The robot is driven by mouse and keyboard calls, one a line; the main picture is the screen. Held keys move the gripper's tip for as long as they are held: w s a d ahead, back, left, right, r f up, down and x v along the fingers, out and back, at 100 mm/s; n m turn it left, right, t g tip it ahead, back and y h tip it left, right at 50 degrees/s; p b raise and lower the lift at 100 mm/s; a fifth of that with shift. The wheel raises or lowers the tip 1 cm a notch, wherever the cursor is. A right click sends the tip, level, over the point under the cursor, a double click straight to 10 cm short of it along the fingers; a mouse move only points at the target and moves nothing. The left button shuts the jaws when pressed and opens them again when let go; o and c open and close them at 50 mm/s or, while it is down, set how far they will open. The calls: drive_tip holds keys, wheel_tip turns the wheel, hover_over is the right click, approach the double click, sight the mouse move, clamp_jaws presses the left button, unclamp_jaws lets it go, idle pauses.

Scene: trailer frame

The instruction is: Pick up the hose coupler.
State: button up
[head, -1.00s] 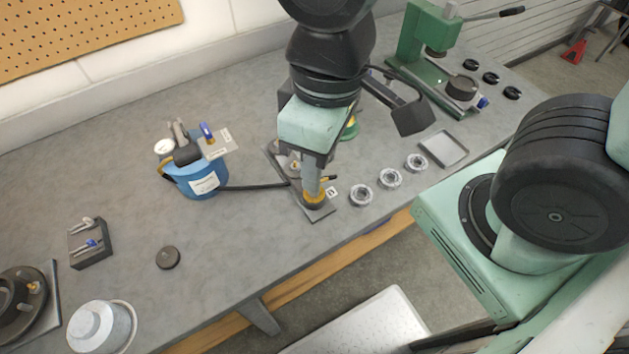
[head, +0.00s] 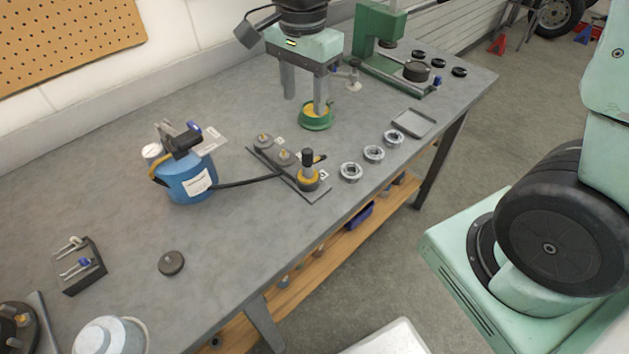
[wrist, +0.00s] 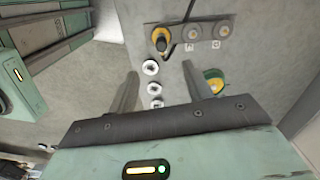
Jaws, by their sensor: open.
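The hose coupler (head: 308,172), black on top with a yellow collar, stands upright on the near end of a dark plate (head: 318,194). A black hose runs from it to a blue tank (head: 190,182). The coupler also shows at the top of the wrist view (wrist: 161,40), beyond my fingertips. My gripper (head: 305,105) is open and empty, with its fingers pointing down, behind the coupler in the head view. In the wrist view my fingers (wrist: 160,68) are spread with nothing held between them.
Two round grey fittings stand farther along the plate. A green and yellow round piece (head: 316,118) is near my right finger. Several metal rings (head: 351,172) and a grey tray (head: 414,123) lie right of the plate. A green press (head: 379,40) stands behind.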

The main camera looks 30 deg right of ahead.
sight(308, 163)
drive_tip(key=shift+m, duration=0.7)
drive_tip(key=f, duration=0.6)
drive_tip(key=f+p, duration=0.1)
drive_tip(key=f, duration=0.4)
drive_tip(key=f+p, duration=0.1)
drive_tip(key=f, duration=0.5)
drive_tip(key=shift+w+d+f, duration=0.2)
drive_tip(key=shift+d+f, duration=0.1)
drive_tip(key=shift+f, duration=0.05)
drive_tip(key=shift+c, duration=0.2)
clamp_jaws()
